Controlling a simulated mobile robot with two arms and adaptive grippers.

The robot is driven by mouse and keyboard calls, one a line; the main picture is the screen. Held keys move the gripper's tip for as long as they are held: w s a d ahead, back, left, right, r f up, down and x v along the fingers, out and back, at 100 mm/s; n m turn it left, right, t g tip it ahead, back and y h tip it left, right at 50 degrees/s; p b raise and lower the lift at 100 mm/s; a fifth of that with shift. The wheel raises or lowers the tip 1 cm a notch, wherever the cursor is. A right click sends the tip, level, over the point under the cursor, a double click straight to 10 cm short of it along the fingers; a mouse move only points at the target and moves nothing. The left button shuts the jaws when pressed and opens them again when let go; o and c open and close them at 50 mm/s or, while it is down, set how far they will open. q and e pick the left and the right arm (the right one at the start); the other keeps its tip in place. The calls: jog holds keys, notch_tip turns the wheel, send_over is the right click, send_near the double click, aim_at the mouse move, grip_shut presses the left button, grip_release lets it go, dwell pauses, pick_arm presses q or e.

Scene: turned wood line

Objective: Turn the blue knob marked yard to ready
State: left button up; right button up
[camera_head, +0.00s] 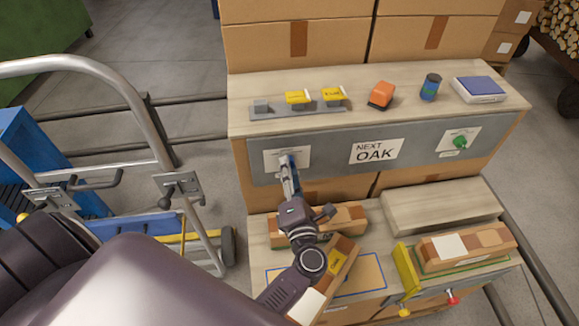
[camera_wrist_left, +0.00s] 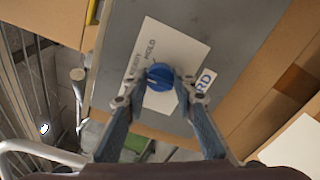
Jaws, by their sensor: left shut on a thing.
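The blue knob (camera_wrist_left: 160,77) sits on a white plate (camera_wrist_left: 185,48) on the grey panel. The plate is printed with HOLD, a partly hidden word that looks like READY, and the end of a word, RD. A pale mark shows on the knob's face, but its exact direction is hard to tell. My left gripper (camera_wrist_left: 160,88) has a finger on each side of the knob and is shut on it. In the head view my left gripper (camera_head: 289,165) reaches the plate (camera_head: 272,161) at the panel's left end and mostly hides the knob. My right gripper is out of view.
A green knob (camera_head: 460,142) is at the panel's right end, past a NEXT OAK sign (camera_head: 376,151). Above are yellow-tagged blocks (camera_head: 298,97), an orange item (camera_head: 381,94) and a blue-topped box (camera_head: 480,89). A hand truck (camera_head: 135,105) stands left.

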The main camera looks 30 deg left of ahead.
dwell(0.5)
pick_arm(q)
jog(key=o, duration=1.1)
jog(key=shift+d, duration=0.1)
jog(key=shift+o, duration=0.3)
